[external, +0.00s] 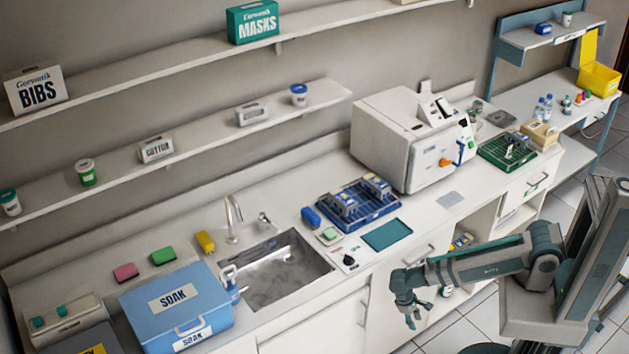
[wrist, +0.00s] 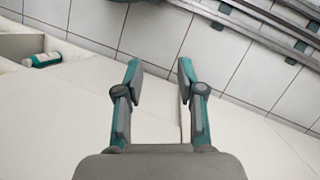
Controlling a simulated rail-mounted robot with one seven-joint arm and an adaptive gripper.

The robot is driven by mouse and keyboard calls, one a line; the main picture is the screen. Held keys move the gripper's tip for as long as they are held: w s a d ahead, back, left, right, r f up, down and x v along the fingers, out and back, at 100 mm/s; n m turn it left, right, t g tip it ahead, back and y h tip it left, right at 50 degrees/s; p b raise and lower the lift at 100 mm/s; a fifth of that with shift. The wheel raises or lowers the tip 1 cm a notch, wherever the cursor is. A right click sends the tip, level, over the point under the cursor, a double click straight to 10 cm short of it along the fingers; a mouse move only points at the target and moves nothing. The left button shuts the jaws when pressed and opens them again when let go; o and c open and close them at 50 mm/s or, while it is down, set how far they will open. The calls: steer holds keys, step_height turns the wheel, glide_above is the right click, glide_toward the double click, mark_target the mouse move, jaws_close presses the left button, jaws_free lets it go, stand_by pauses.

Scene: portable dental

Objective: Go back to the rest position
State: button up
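My gripper (external: 408,309) hangs in front of the counter's cabinet doors, at the lower right of the external view. My arm reaches left to it from the column at the right. In the wrist view my gripper (wrist: 157,70) has its two fingers apart, with nothing between them. Behind the fingers are pale cabinet fronts and the tiled floor. It holds nothing.
The counter bears a blue SOAK box (external: 150,318), a sink (external: 275,275), a blue rack (external: 345,218), a green mat (external: 387,235) and a white machine (external: 390,140). An open shelf compartment (external: 475,236) is in the cabinet near my arm. The tiled floor (external: 460,335) below is clear.

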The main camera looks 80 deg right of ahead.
steer(key=s+f+n, duration=0.1)
steer(key=s+f, duration=0.2)
steer(key=s, duration=0.3)
steer(key=s+d+f+n+g+p, duration=0.1)
steer(key=s+f, duration=0.2)
steer(key=s, duration=0.4)
steer(key=s+d+f+n+g, duration=0.1)
steer(key=s+f+n, duration=0.1)
steer(key=s, duration=0.5)
steer(key=shift+d+f, duration=0.25)
steer(key=shift+f, duration=0.4)
